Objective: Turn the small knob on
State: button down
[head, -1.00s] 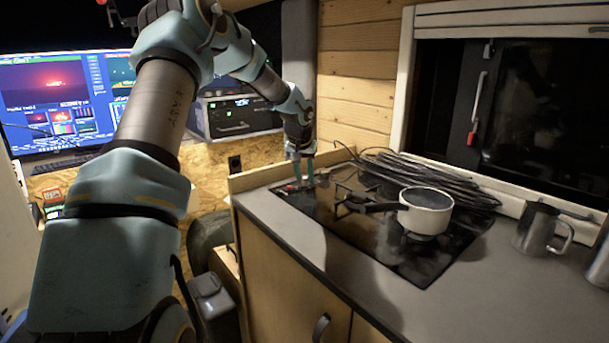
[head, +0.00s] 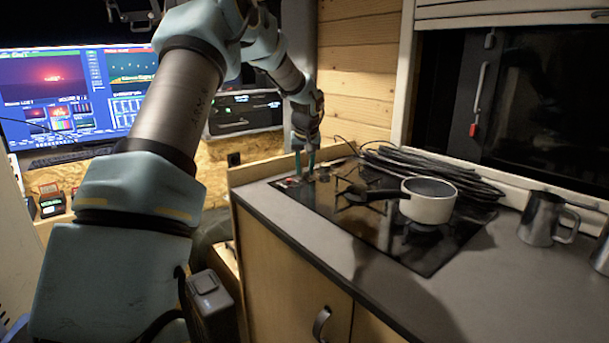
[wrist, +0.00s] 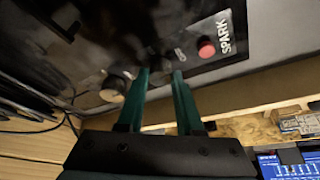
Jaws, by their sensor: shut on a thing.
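My gripper (head: 304,172) reaches down to the far left corner of the black glass hob (head: 432,258). In the wrist view its two teal fingers (wrist: 161,74) stand a small gap apart, closed on the small knob (wrist: 161,66), which is dark and mostly hidden between the tips. Its turn angle cannot be read. A larger pale knob (wrist: 116,86) sits just left of the fingers. A red button (wrist: 206,47) beside the word SPARK is to their right.
A white saucepan (head: 428,207) with a dark handle stands on the hob. Coiled black cable (head: 430,172) lies behind it. A metal mug (head: 541,222) stands at the right. The front counter strip is clear.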

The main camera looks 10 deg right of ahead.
jog(key=n, duration=0.1)
jog(key=n+y+b, duration=0.1)
jog(key=n, duration=0.1)
jog(key=shift+d+n+y+b, duration=0.25)
jog(key=shift+n+y+b, duration=0.05)
jog(key=shift+n, duration=0.1)
jog(key=n+y, duration=0.1)
jog(key=n, duration=0.1)
jog(key=shift+n, duration=0.3)
jog(key=n+p, duration=0.1)
jog(key=n, duration=0.1)
jog(key=n+g+y+p, duration=0.1)
jog(key=n, duration=0.1)
jog(key=shift+w+r+n+p, duration=0.15)
jog(key=shift+n+p, duration=0.15)
jog(key=shift+p, duration=0.05)
jog(key=shift+n+g+y+p, duration=0.65)
jog(key=shift+n+p, duration=0.65)
jog(key=shift+n, duration=0.5)
jog(key=c, duration=0.6)
grip_release()
jog(key=shift+o, duration=0.2)
